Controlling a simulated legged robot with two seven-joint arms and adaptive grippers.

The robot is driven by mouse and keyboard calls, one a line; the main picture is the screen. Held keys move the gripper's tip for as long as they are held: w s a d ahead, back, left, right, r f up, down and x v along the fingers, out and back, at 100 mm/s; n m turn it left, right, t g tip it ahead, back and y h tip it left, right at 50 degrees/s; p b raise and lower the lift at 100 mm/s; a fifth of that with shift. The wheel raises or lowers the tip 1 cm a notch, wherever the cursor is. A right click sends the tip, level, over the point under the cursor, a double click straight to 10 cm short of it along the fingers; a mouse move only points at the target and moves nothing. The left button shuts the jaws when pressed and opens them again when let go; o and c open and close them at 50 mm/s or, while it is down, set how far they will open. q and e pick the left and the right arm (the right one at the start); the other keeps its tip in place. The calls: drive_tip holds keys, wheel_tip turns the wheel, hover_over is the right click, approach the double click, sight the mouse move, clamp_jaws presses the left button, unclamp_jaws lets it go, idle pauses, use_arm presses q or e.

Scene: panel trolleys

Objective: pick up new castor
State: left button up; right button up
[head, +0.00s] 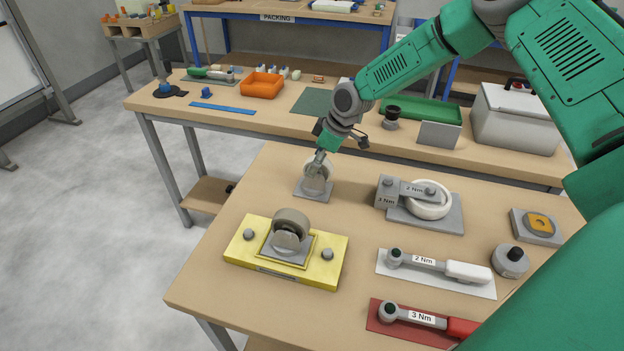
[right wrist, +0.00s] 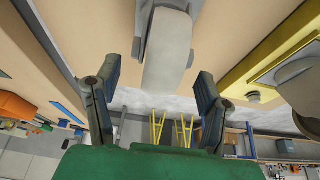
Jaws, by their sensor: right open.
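A castor with a pale grey wheel (head: 317,172) stands upright on a square grey plate (head: 311,192) near the far left of the bench. My right gripper (head: 320,158) is over this castor, pointing down. In the right wrist view its two fingers (right wrist: 158,72) are apart, and the castor wheel (right wrist: 168,48) is in line with the gap between them. I cannot tell whether a finger touches it. Another castor (head: 290,230), with a darker wheel, sits in a yellow fixture (head: 243,248). My left gripper is not in view.
Two torque tools lie at right on a white mat (head: 480,288) and a red mat (head: 385,322). The back bench holds an orange tray (head: 262,85) and a lidded box (head: 515,120).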

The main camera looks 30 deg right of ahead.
drive_tip(key=f, duration=0.2)
drive_tip(key=w+f, duration=0.1)
drive_tip(key=f, duration=0.2)
drive_tip(key=shift+d, duration=0.2)
drive_tip(key=shift+w+a, duration=0.1)
drive_tip(key=shift+a, duration=0.05)
drive_tip(key=shift+a+r, duration=0.2)
drive_tip(key=shift+a, duration=0.3)
drive_tip(key=shift+a+r, duration=0.1)
drive_tip(key=shift+a, duration=0.1)
drive_tip(key=c, duration=0.5)
clamp_jaws()
drive_tip(key=shift+d, duration=0.45)
drive_tip(key=shift+d+r, duration=0.15)
drive_tip(key=shift+r, duration=0.1)
drive_tip(key=r, duration=0.8)
drive_tip(key=shift+a+r, duration=0.3)
drive_tip(key=shift+a, duration=0.1)
drive_tip(key=shift+r, duration=0.35)
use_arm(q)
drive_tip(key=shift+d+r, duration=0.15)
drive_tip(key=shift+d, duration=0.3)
use_arm(e)
drive_tip(key=shift+d, duration=0.15)
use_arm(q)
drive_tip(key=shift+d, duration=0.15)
use_arm(e)
drive_tip(key=shift+d, duration=0.1)
